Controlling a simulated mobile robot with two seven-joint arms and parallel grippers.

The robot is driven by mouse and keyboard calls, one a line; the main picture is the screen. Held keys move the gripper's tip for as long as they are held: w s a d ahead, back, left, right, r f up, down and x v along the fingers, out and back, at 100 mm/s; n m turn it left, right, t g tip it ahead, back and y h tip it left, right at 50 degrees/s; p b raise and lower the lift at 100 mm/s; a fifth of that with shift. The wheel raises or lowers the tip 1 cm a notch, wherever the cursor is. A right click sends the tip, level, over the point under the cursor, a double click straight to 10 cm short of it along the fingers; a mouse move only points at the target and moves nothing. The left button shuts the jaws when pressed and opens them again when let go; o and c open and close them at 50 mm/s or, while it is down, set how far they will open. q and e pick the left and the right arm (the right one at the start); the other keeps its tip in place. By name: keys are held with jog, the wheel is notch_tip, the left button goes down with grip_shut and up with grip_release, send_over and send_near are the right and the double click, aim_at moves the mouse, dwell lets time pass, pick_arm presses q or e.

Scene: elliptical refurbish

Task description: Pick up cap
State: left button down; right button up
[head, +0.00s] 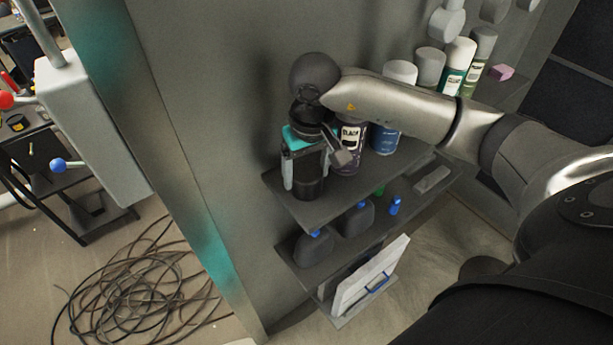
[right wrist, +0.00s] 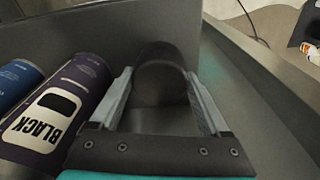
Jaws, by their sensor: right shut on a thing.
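My right gripper (head: 307,178) points down at the left end of the upper shelf. Its two fingers are shut on a dark cylinder (head: 308,187), which stands at or just above the shelf surface. In the right wrist view, the dark cylinder (right wrist: 161,75) with a rounded edge sits between the fingertips (right wrist: 165,100). I cannot tell whether this is the cap alone or a can with a cap; the gripper hides part of it. My left gripper is not in view.
A purple can labelled BLACK (head: 350,147) stands close right of the gripper, with a blue can (head: 385,140) beyond. The upper shelf (head: 335,203) is crowded here. A lower shelf (head: 298,262) holds dark bottles. A wall rises behind. Cables (head: 140,290) lie on the floor at left.

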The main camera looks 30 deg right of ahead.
jog(key=c, duration=0.3)
jog(key=shift+r, duration=0.1)
jog(key=shift+c, duration=0.2)
